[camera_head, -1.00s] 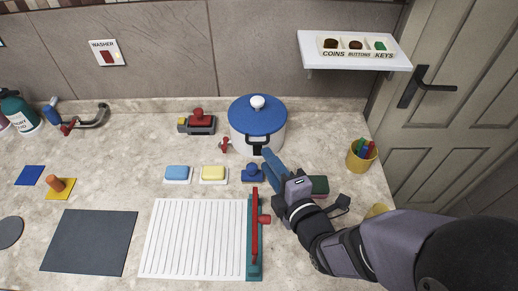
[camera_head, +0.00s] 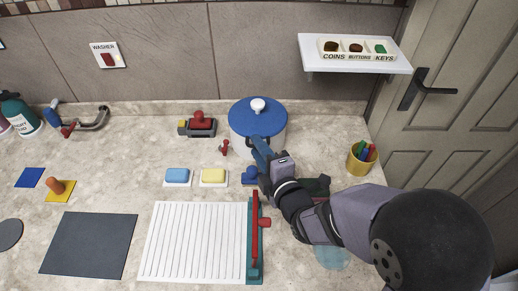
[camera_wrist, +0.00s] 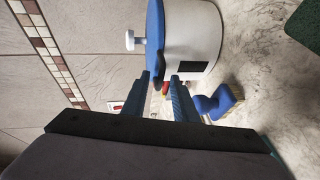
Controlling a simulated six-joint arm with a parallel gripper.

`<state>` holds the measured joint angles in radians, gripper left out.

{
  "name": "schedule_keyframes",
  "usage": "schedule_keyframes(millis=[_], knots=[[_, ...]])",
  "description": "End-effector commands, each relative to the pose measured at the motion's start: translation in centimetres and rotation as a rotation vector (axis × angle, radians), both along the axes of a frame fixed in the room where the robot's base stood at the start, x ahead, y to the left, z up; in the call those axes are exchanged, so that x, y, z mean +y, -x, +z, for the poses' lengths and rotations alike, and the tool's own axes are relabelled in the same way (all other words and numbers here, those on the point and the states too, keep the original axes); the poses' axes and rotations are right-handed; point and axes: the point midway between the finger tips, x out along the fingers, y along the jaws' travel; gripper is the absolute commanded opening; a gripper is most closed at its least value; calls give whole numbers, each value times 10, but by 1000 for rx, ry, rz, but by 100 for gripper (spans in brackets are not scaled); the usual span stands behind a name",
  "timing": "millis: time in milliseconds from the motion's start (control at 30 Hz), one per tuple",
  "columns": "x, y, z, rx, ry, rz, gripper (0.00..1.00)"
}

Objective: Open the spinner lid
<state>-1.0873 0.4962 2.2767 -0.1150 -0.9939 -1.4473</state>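The spinner (camera_head: 273,143) is a pale round pot at the back of the counter, with a blue lid (camera_head: 245,118) and a white knob (camera_head: 257,104). The lid is seated on it. In the wrist view the lid (camera_wrist: 155,30) is edge-on, with a dark rectangle on the pot wall (camera_wrist: 205,40). My gripper (camera_head: 261,148) is at the front of the spinner, hiding the black latch there. In the wrist view its two blue fingers (camera_wrist: 163,84) stand apart, with a dark tab near the lid edge between their tips. I cannot tell whether they touch it.
A pen cup (camera_head: 360,160) stands right. A wall shelf (camera_head: 355,60) hangs behind.

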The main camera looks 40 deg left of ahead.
Motion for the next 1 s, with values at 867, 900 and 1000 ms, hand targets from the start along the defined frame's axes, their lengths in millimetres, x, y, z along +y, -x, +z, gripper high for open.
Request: schedule_keyframes(millis=[867, 900, 1000], knots=[[0, 0, 0, 0, 0, 0, 0], [0, 0, 0, 0, 0, 0, 0], [0, 0, 0, 0, 0, 0, 0]])
